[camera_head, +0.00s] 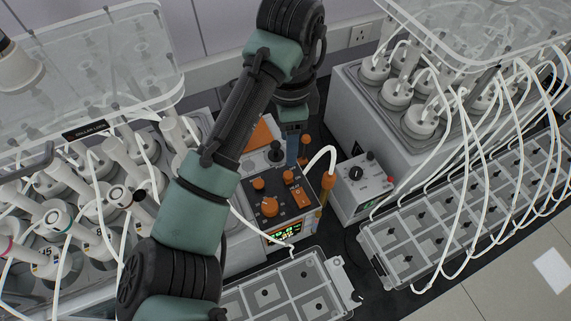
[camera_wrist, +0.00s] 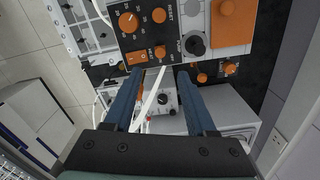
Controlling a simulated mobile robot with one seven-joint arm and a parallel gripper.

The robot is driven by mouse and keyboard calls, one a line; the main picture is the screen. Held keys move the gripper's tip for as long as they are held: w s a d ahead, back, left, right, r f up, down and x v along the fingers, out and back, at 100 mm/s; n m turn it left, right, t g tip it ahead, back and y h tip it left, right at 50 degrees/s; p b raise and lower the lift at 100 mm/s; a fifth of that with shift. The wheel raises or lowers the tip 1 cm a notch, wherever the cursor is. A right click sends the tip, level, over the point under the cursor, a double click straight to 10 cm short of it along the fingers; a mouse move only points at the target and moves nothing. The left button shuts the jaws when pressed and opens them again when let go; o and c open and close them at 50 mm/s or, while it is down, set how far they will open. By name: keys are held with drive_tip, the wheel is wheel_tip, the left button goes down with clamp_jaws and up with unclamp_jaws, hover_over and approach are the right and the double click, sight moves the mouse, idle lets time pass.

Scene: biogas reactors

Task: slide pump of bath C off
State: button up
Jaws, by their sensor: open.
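My gripper (camera_wrist: 159,75) is open, with two blue fingers apart and nothing held between them. In the head view my gripper (camera_head: 292,160) points down at the back right edge of the control unit (camera_head: 290,196) with orange knobs and a lit green display. In the wrist view the control unit (camera_wrist: 172,16) lies just beyond the fingertips. An orange rocker switch (camera_wrist: 137,57) is beside the left fingertip, and a black knob (camera_wrist: 195,45) is above the right one.
A grey box with a black knob (camera_head: 356,187) stands right of the control unit. White tubes (camera_head: 319,157) loop close by. Bottle baths stand left and right; clear gridded trays (camera_head: 285,292) lie in front. A wall is behind my arm.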

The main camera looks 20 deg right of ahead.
sight(288, 174)
wheel_tip(288, 174, down, 7)
drive_tip(key=shift+s+f+b, duration=0.1)
drive_tip(key=shift+f+b, duration=0.1)
drive_tip(key=shift+b, duration=0.95)
drive_tip(key=shift+f+p, duration=0.35)
drive_tip(key=shift+f, duration=0.85)
clamp_jaws()
